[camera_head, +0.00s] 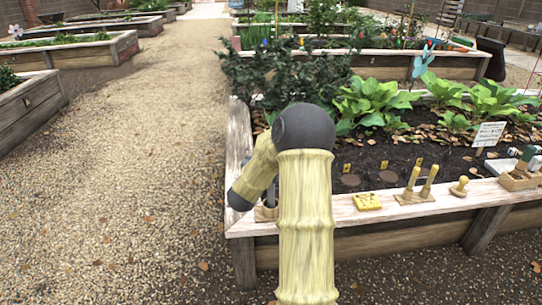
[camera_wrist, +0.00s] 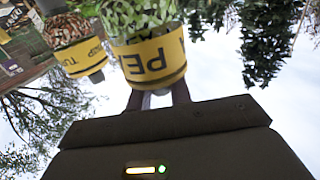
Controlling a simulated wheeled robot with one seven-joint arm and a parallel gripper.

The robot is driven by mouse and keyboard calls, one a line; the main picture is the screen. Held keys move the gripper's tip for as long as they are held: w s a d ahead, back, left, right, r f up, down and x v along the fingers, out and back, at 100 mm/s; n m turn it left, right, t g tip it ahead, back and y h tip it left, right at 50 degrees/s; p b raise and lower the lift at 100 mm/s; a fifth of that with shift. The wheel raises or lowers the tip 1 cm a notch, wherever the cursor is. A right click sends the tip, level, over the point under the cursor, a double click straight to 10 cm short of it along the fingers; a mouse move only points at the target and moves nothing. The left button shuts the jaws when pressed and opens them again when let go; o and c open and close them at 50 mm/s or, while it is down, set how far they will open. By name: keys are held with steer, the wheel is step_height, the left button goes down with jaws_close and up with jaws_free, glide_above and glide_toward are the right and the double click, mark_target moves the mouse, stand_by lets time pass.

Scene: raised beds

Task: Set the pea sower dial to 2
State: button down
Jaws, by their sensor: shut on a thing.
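In the wrist view the pea sower (camera_wrist: 150,62) shows upside down. It has a yellow band with black letters reading PEA and a clear part full of green peas. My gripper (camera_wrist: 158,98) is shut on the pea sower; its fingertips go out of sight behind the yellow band. Which part they grip, and the dial with its numbers, are hidden. In the head view my own arm covers the sower and most of my gripper, at the near left corner of the raised bed (camera_head: 345,215).
A second yellow-banded sower (camera_wrist: 82,60) with brown seeds stands beside the pea sower. Along the bed's rim are a yellow block (camera_head: 367,202), a wooden stand with upright pegs (camera_head: 415,198) and a wooden knob (camera_head: 459,187). Leafy plants (camera_head: 375,103) fill the bed behind. The gravel path (camera_head: 140,170) is clear.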

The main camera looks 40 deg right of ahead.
steer(key=c, duration=1.3)
jaws_free()
steer(key=shift+a, duration=0.1)
steer(key=p+v, duration=0.3)
steer(key=v, duration=1.4)
steer(key=shift+s+p, duration=0.15)
steer(key=shift+p, duration=0.2)
